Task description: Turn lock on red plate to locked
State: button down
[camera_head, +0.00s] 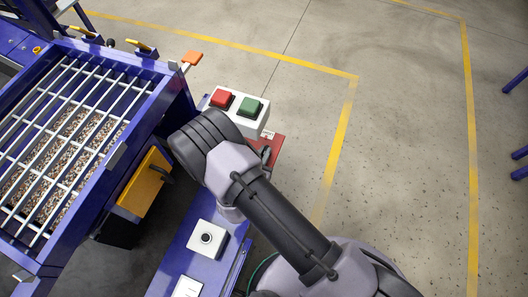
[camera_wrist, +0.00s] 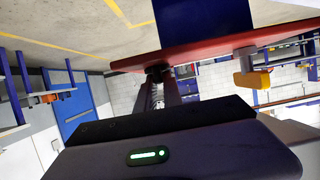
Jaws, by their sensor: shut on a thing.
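The red plate (camera_head: 277,147) shows in the head view just below the button box, partly covered by my arm. In the wrist view the red plate (camera_wrist: 205,45) runs slanted across the top, seen nearly edge-on. A small dark lock (camera_wrist: 157,69) sits at its near face. My gripper (camera_wrist: 161,82) reaches up to the lock, its fingers close together and shut on it. In the head view my fingers are hidden behind my wrist. The lock's turned position cannot be made out.
A white box with a red button (camera_head: 221,98) and a green button (camera_head: 251,107) stands beside my wrist. A white switch box (camera_head: 206,236) sits on the blue beam. A grated blue hopper (camera_head: 70,115) is at left. Open floor lies to the right.

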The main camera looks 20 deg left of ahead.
jog(key=shift+d+y, duration=0.1)
jog(key=shift+y, duration=0.2)
jog(key=n+y, duration=0.1)
jog(key=n+y+p, duration=0.1)
jog(key=n+y, duration=0.1)
jog(key=n+y+p, duration=0.1)
jog(key=n+y, duration=0.1)
jog(key=shift+d+g, duration=0.4)
jog(key=n+g+y, duration=0.1)
jog(key=y, duration=0.1)
jog(key=n+g+y, duration=0.1)
jog(key=n, duration=0.1)
jog(key=n+g+y, duration=0.1)
jog(key=n+y, duration=0.1)
jog(key=shift+w+d+y+p, duration=0.3)
jog(key=shift+w, duration=0.05)
jog(key=n+g, duration=0.1)
jog(key=n+g+y+b, duration=0.1)
jog(key=n+g, duration=0.1)
jog(key=n+g+y, duration=0.1)
jog(key=shift+w+f+n+g, duration=0.1)
jog(key=shift+w+n+g, duration=0.2)
jog(key=shift+g, duration=0.1)
jog(key=shift+n+g+y+b, duration=0.6)
jog(key=shift+n+g+b, duration=0.15)
jog(key=shift+n+g, duration=0.85)
jog(key=shift+g, duration=0.3)
jog(key=c, duration=1.5)
grip_release()
